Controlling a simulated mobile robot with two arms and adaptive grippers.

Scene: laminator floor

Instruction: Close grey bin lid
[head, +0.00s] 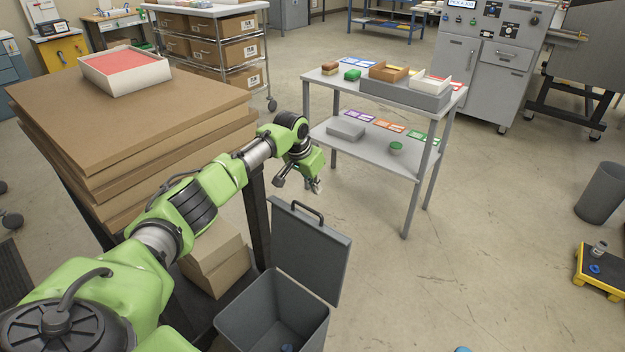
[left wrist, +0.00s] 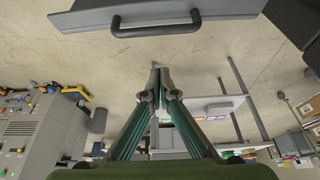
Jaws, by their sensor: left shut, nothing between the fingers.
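The grey bin (head: 270,312) stands on the floor at the lower middle of the head view, with its mouth uncovered. Its grey lid (head: 310,250) stands up, hinged open, with a dark handle (head: 307,211) along its top edge. A small blue item lies inside the bin. My left gripper (head: 316,187) is shut and empty, just above and beyond the lid's handle. In the left wrist view the left gripper (left wrist: 160,72) shows with its fingertips together, and the handle (left wrist: 156,24) and lid edge (left wrist: 90,16) lie past them, apart from the fingers. My right gripper is not in view.
Stacked brown boards (head: 130,130) with a white tray (head: 125,70) stand at left. A grey two-level table (head: 360,155) with small boxes stands behind the lid. A dark bin (head: 601,192) and a yellow platform (head: 600,272) are at right. The floor right of the lid is clear.

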